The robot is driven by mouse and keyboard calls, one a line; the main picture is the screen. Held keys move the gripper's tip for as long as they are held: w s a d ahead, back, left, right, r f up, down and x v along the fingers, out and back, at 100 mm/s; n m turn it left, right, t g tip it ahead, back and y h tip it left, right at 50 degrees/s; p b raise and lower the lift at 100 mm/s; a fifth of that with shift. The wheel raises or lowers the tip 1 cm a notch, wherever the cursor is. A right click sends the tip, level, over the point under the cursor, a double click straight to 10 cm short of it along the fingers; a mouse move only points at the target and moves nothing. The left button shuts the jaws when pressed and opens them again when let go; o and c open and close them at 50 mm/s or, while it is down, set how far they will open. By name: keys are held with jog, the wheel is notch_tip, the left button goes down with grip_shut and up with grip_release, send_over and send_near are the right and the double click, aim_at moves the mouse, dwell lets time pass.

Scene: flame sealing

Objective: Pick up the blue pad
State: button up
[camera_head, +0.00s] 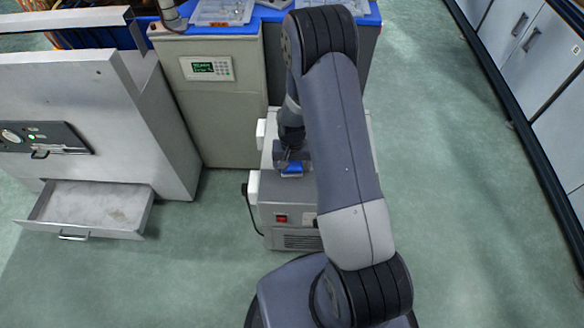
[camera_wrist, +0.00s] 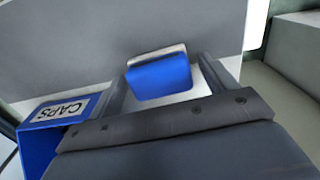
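The blue pad (camera_wrist: 160,80) lies between the two fingers of my gripper (camera_wrist: 163,64) in the wrist view. It has a pale edge along its far side. The fingers stand apart, one to the left and one to the right of it, with a narrow gap showing on the right, so my gripper looks open. Whether the left finger touches the pad is hard to tell. In the head view the blue pad (camera_head: 292,170) shows small just below my gripper (camera_head: 290,158), over the top of a grey machine; my arm partly hides this area.
A blue box labelled CAPS (camera_wrist: 45,135) sits close to my gripper at lower left in the wrist view. The grey machine (camera_head: 285,190) has a red switch. An open drawer (camera_head: 62,215) stands at left, a cabinet (camera_head: 215,115) behind. Floor at right is clear.

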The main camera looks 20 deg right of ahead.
aim_at(292, 165)
jog(key=c, duration=0.9)
notch_tip(292, 165, up, 10)
jog(key=shift+p, duration=0.75)
jog(key=o, duration=0.4)
jog(key=shift+c, duration=1.3)
jog(key=shift+r+p, duration=0.15)
jog(key=shift+p, duration=0.2)
